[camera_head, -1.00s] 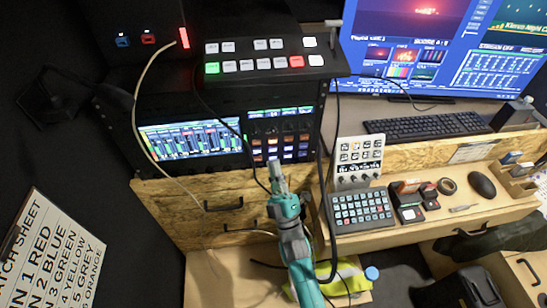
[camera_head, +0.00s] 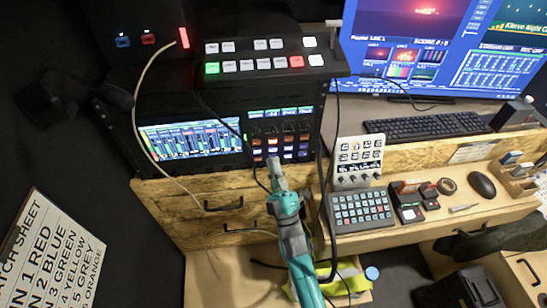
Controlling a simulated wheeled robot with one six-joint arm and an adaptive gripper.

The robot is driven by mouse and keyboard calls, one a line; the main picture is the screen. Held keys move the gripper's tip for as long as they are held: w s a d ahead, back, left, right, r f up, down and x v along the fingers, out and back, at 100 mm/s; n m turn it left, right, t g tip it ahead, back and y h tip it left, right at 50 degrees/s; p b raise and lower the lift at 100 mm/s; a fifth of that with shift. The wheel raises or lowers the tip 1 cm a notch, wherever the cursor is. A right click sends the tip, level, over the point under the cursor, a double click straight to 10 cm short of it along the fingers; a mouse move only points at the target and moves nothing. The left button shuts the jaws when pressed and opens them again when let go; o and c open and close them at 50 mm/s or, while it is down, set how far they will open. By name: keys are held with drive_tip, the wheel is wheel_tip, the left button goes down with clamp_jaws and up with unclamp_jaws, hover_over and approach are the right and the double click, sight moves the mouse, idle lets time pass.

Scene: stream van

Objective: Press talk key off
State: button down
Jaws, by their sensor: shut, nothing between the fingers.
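A rack panel (camera_head: 281,125) with small screens along its top and rows of orange, white and dark keys below stands in the middle. It looks like the one bearing the talk keys, but the labels are too small to read. My gripper (camera_head: 274,163) is shut and empty. Its tip is at the panel's lower edge in the picture, over or just in front of the lowest keys. I cannot tell whether it touches a key.
A lit audio meter screen (camera_head: 192,138) sits left of the panel. A video switcher (camera_head: 265,60) stands above. A thin cable hangs close to the gripper, and a thicker black cable runs right of it. A keypad (camera_head: 361,208) and a small controller (camera_head: 358,160) are on the right desk.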

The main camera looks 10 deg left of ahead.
drive_tip(key=shift+s, duration=0.15)
drive_tip(key=shift+s+d, duration=0.2)
drive_tip(key=shift+s, duration=0.35)
drive_tip(key=s+d, duration=0.1)
drive_tip(key=s, duration=0.4)
drive_tip(key=shift+s+d, duration=0.35)
drive_tip(key=shift+s, duration=0.05)
idle(0.6)
